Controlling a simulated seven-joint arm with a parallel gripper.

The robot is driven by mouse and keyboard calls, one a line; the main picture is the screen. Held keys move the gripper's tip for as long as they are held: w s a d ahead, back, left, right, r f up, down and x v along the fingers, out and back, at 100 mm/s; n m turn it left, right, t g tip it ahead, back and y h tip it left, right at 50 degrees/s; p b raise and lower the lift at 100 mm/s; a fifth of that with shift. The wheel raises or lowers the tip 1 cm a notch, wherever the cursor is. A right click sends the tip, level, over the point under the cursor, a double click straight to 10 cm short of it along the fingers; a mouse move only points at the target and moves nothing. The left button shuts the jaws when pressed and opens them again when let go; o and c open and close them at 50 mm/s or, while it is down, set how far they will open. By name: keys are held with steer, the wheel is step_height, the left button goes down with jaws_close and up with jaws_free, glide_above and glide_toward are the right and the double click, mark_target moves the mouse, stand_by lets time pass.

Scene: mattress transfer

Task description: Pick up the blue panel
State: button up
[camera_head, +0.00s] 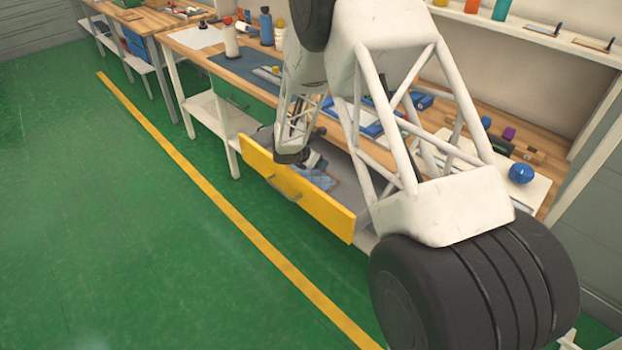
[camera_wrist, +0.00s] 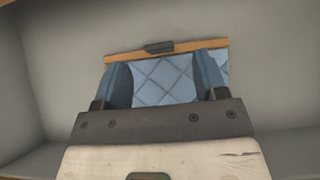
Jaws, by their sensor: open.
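The blue panel (camera_wrist: 160,82) is a quilted blue pad with a wooden strip and a dark clip along its far edge. It lies in the open yellow-fronted drawer (camera_head: 290,196); part of the panel (camera_head: 318,178) shows there in the head view. My gripper (camera_wrist: 165,85) is open, with its two blue fingers near the left and right sides of the panel. I cannot tell whether the fingers touch it. The panel's near part is hidden behind the gripper body. In the head view my arm hides most of the gripper.
The drawer's grey inner walls (camera_wrist: 60,70) surround the gripper. Above and behind is a wooden workbench (camera_head: 190,38) with bottles, a dark mat (camera_head: 236,66) and several small items. A blue round object (camera_head: 521,173) stands at the right. The green floor in front is clear.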

steer(key=shift+w+d+f, duration=0.1)
stand_by(0.3)
steer(key=shift+x, duration=2.45)
steer(key=c, duration=1.2)
